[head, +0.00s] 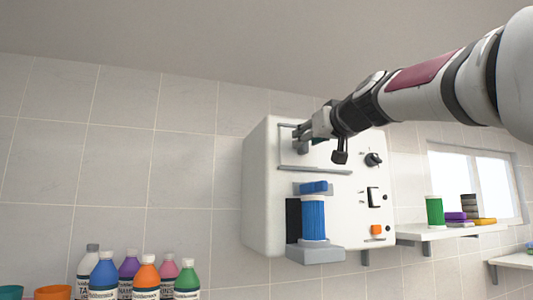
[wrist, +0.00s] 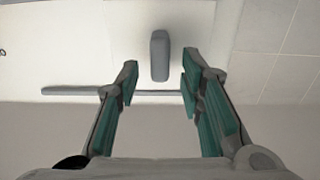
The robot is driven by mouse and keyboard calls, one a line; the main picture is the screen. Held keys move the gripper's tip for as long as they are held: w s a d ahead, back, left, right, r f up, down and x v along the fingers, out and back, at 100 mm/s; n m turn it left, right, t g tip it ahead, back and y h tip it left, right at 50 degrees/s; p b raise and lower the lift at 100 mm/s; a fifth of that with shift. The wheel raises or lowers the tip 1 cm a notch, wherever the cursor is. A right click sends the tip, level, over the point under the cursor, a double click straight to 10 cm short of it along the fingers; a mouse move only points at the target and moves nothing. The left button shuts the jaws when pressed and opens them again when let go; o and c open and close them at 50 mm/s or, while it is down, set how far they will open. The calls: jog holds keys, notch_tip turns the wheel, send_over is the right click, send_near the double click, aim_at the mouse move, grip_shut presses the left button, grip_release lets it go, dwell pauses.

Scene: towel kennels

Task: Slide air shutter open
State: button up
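A white wall-mounted box (head: 265,190) carries a pale shutter panel (head: 312,157) in its upper part, edged by thin grey rails. My gripper (head: 299,138) is at the upper left of this panel and partly covers it. In the wrist view the gripper (wrist: 160,86) is open, with its two green-padded fingers spread apart and nothing between the pads. A grey upright handle (wrist: 160,56) stands just beyond the fingertips, centred in the gap. A grey rail (wrist: 70,91) runs across near the fingertips. I cannot tell whether the fingers touch anything.
Below the panel, a blue ribbed cylinder (head: 313,218) stands on a grey ledge (head: 316,255). A black knob (head: 373,159), a switch (head: 374,197) and an orange button (head: 377,230) are on the box's right. Several bottles (head: 145,280) stand lower left. A shelf (head: 440,232) is right.

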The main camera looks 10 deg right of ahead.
jog(key=shift+w, duration=0.3)
jog(key=shift+c, duration=0.6)
grip_shut()
